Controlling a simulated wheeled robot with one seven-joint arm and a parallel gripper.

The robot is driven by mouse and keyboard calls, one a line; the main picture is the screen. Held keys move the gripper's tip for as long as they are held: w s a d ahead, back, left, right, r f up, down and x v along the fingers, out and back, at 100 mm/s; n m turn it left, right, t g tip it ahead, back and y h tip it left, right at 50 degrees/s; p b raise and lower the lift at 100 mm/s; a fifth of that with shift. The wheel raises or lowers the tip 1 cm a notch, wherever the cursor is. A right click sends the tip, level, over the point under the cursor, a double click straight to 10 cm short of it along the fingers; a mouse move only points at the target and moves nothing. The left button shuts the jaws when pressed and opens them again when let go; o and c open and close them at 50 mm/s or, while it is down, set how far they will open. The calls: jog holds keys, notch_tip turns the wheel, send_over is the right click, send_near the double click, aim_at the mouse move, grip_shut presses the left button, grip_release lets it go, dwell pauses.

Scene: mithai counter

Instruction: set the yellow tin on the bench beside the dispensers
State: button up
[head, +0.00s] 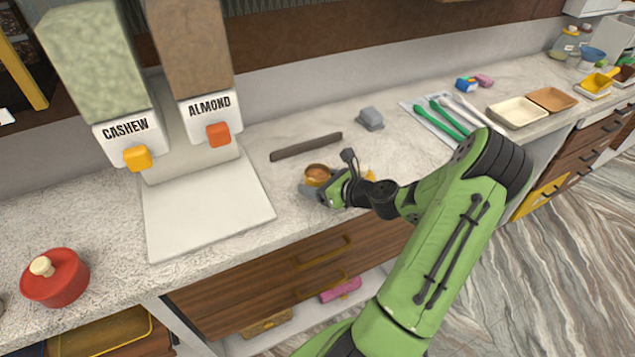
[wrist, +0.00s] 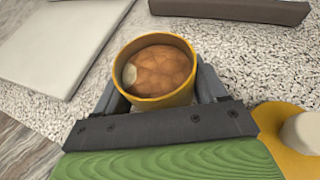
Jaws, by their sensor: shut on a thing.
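The yellow tin (wrist: 166,101) is open at the top, with a brown rounded filling and a small pale piece inside. In the head view the tin (head: 317,182) is upright over the bench (head: 265,145), right of the dispensers. My gripper (head: 311,191) is shut on the tin, one finger on each side. I cannot tell whether the tin's base touches the bench. The cashew dispenser (head: 128,143) and almond dispenser (head: 210,117) stand at the left over a pale board (head: 205,215), which also shows in the wrist view (wrist: 62,40).
A yellow lid with a pale knob (wrist: 285,122) lies right of my gripper. A dark bar (head: 306,147) and a grey block (head: 370,118) lie behind the tin. A red pot (head: 55,278) stands at far left. Green tongs (head: 448,118) and trays (head: 517,111) are at right.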

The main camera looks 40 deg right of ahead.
jog(key=shift+f, duration=0.2)
jog(key=o, duration=1.2)
jog(key=shift+r, duration=0.1)
